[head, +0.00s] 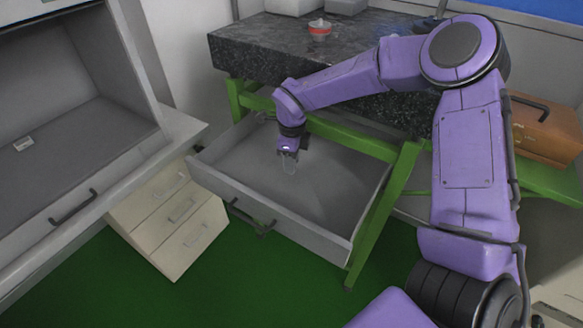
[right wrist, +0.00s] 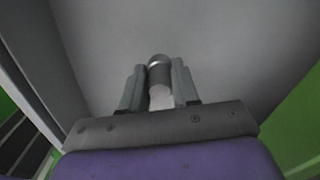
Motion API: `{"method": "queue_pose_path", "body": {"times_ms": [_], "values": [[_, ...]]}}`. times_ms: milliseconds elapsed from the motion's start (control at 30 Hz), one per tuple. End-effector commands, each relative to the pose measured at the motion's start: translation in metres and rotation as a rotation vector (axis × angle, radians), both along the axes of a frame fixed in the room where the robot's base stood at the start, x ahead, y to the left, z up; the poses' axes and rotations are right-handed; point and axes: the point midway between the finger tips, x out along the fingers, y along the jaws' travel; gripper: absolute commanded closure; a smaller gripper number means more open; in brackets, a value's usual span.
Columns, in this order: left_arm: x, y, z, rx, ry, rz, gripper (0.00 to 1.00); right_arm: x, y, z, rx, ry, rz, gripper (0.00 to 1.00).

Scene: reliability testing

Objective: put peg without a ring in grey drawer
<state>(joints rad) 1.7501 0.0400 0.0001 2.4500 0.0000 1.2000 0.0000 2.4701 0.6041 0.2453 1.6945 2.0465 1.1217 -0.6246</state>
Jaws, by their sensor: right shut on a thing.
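The grey drawer (head: 330,200) is pulled open under the dark stone tabletop, and its visible floor is bare. My right gripper (head: 289,163) reaches down inside the drawer's outline, toward its left part. In the right wrist view my right gripper (right wrist: 159,90) is shut on a small grey cylindrical peg (right wrist: 159,72), with the drawer floor (right wrist: 200,45) behind it. I cannot tell whether the peg touches the floor. On the stone top stands a peg with a red and white ring (head: 319,28). My left gripper is not in view.
The dark stone table (head: 260,45) has a green frame (head: 385,215) beside the drawer. A grey cabinet (head: 90,130) and a beige drawer unit (head: 172,220) stand at the left. A brown toolbox (head: 543,130) sits at the right. The green floor is clear in front.

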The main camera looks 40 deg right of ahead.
Motion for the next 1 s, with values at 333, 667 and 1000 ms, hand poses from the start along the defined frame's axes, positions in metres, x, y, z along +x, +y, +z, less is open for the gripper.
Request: {"method": "queue_pose_path", "body": {"times_ms": [333, 667, 1000], "values": [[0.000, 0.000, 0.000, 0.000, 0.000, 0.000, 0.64, 0.001, 0.000, -0.032, 0.000, 0.000, 0.001, 1.00], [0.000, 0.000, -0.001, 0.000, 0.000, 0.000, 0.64, 0.001, 0.000, -0.035, 0.000, 0.001, 0.001, 0.44], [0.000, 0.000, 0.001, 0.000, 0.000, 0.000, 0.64, 0.001, 0.000, -0.028, 0.001, 0.001, 0.000, 0.44]]}}
